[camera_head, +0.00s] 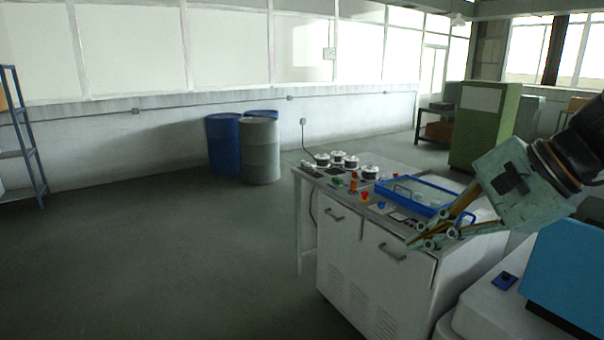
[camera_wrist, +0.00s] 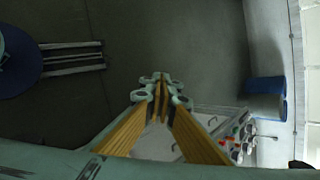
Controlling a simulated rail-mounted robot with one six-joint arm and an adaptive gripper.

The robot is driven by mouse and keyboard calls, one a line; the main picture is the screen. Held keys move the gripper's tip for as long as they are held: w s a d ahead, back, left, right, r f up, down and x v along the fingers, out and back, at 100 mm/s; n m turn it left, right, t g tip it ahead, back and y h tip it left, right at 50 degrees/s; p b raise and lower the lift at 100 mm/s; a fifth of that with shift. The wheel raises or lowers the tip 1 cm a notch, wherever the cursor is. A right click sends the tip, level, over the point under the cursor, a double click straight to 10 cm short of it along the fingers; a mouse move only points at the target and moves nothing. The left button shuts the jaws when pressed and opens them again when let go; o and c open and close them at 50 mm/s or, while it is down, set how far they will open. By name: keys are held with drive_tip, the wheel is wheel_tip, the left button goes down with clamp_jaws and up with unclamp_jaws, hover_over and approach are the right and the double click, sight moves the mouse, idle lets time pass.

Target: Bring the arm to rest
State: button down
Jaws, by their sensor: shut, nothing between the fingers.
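My gripper (camera_head: 424,240) is at the right in the head view, pale green with yellow-brown fingers, angled down to the left. It is in front of the white cabinet's top (camera_head: 403,212) and overlaps the right part of the blue tray (camera_head: 432,205) in the picture. How high it is above the cabinet I cannot tell. In the wrist view, the fingers (camera_wrist: 160,92) meet at their tips with nothing between them. The gripper is shut and empty.
Several white-and-black round parts (camera_head: 338,159) and small coloured pieces lie on the cabinet's left part. A blue machine (camera_head: 570,270) stands at the lower right. A green cabinet (camera_head: 484,125) and barrels (camera_head: 260,150) stand farther back. Open floor (camera_head: 150,260) spreads left.

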drive_tip(key=s+a+r+n+g+h, duration=0.1)
drive_tip(key=s+a+r+n+g, duration=0.15)
drive_tip(key=s+a+n, duration=0.6)
drive_tip(key=s+d+f+n+h+b, duration=0.1)
drive_tip(key=s+d+f+n+h, duration=0.1)
drive_tip(key=s, duration=0.6)
drive_tip(key=s+d+f+n+t+h+b, duration=0.1)
drive_tip(key=s+d+f+n+h, duration=0.1)
drive_tip(key=s+d, duration=0.3)
drive_tip(key=shift+s+d+f+n+h, duration=0.2)
drive_tip(key=shift+s+n+h, duration=0.65)
drive_tip(key=shift+s, duration=1)
